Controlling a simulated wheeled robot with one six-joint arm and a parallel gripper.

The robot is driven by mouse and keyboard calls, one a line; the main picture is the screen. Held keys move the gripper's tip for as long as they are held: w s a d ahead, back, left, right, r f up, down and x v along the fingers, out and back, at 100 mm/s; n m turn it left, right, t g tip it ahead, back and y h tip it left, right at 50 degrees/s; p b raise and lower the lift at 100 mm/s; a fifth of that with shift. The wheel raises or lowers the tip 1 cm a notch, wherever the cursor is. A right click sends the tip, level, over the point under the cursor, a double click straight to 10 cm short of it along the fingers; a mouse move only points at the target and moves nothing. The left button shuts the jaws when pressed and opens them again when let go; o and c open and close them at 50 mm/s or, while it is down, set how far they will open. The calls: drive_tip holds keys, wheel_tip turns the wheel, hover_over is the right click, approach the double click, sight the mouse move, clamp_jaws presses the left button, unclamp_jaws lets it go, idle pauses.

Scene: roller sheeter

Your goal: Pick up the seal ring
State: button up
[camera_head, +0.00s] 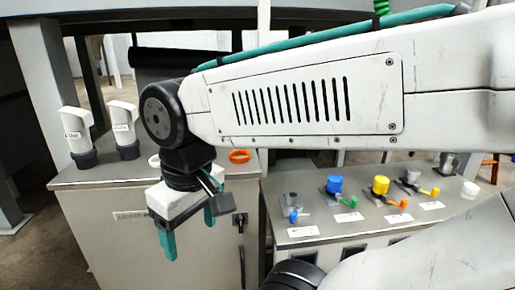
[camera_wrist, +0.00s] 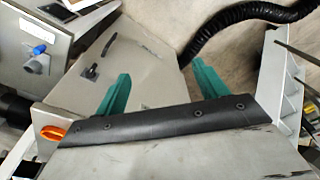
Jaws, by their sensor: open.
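An orange ring (camera_head: 239,156), the likely seal ring, lies flat on top of the grey cabinet (camera_head: 75,178), just right of my wrist in the head view. In the wrist view the orange ring (camera_wrist: 52,133) shows at the lower left, outside the space between the fingers. My gripper (camera_head: 188,232) has teal fingers that hang down in front of the cabinet's face, below the level of its top. The fingers are spread apart and empty. In the wrist view my gripper (camera_wrist: 161,70) has the cabinet's front and the floor beyond its fingers. My wrist hides part of the cabinet top.
Two white-and-dark fittings (camera_head: 77,137) stand at the cabinet's left. A pale round item (camera_head: 154,160) is partly hidden behind my wrist. A lower bench (camera_head: 330,232) at the right holds blue (camera_head: 335,184) and yellow (camera_head: 380,185) capped parts. A black hose (camera_wrist: 240,15) curves over the floor.

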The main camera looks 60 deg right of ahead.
drive_tip(key=shift+o, duration=0.3)
drive_tip(key=w+d+r+m, duration=0.2)
drive_tip(key=w+d, duration=0.2)
drive_tip(key=shift+w+d+r, duration=0.15)
drive_tip(key=shift+w+r, duration=0.15)
drive_tip(key=shift+w, duration=0.05)
drive_tip(key=w+d+r+m, duration=0.1)
drive_tip(key=w+d+m, duration=0.2)
drive_tip(key=d, duration=0.6)
drive_tip(key=w+d+r+m+g, duration=0.1)
drive_tip(key=w+d+m, duration=0.1)
drive_tip(key=d, duration=0.6)
drive_tip(key=w+d+r+m, duration=0.2)
drive_tip(key=w+d+m, duration=0.1)
drive_tip(key=d, duration=0.6)
drive_tip(key=f, duration=0.7)
drive_tip(key=shift+s+d+f, duration=0.2)
drive_tip(key=shift+d+f, duration=0.1)
drive_tip(key=shift+f, duration=0.05)
drive_tip(key=c, duration=1.1)
